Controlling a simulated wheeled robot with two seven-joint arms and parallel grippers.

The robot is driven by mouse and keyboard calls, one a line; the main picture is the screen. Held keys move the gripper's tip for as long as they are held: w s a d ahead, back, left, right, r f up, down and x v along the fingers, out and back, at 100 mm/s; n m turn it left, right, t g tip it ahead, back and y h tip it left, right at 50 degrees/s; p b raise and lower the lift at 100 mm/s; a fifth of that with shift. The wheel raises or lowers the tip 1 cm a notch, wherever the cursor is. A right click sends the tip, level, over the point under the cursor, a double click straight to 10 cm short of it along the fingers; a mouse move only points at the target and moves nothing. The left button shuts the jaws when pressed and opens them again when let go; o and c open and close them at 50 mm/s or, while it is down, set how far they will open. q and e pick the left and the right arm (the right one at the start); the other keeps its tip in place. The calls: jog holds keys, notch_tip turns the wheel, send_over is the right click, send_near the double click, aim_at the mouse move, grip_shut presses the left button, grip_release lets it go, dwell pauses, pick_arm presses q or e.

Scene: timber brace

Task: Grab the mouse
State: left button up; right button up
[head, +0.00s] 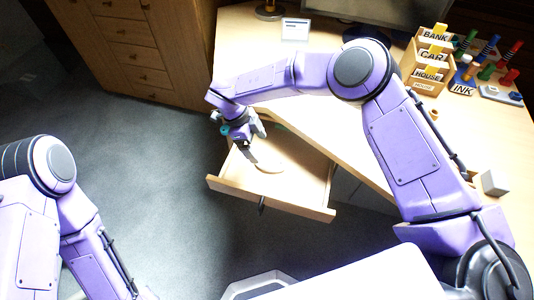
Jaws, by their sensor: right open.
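My right gripper (250,143) is over the left part of an open wooden drawer (318,198) under the desk. Its jaws are open and point down toward the drawer. A flat, pale, rounded object (270,163) lies in the drawer just beside the gripper, on its right. I cannot tell whether it is the mouse. No other mouse shows clearly; the gripper and arm hide part of the drawer and desk. My left arm comes in at the lower left, and its gripper is out of the picture.
The wooden desk (320,118) carries a monitor (375,10), a small white card (295,29), a wooden letter box (425,66) and several coloured pegs at the right. A wooden cabinet (150,45) stands at the upper left. The grey floor (130,140) left of the drawer is clear.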

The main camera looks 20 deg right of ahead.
aim_at(268, 160)
jog(key=shift+s+d+f, duration=0.55)
jog(key=shift+s+f, duration=0.3)
jog(key=x, duration=0.3)
jog(key=p+x, duration=0.1)
jog(key=x, duration=0.1)
jog(key=shift+w+d+f, duration=0.1)
jog(key=shift+w+f, duration=0.05)
jog(key=shift+f, duration=0.25)
jog(key=c, duration=1)
jog(key=shift+c, duration=0.9)
jog(key=shift+r, duration=0.1)
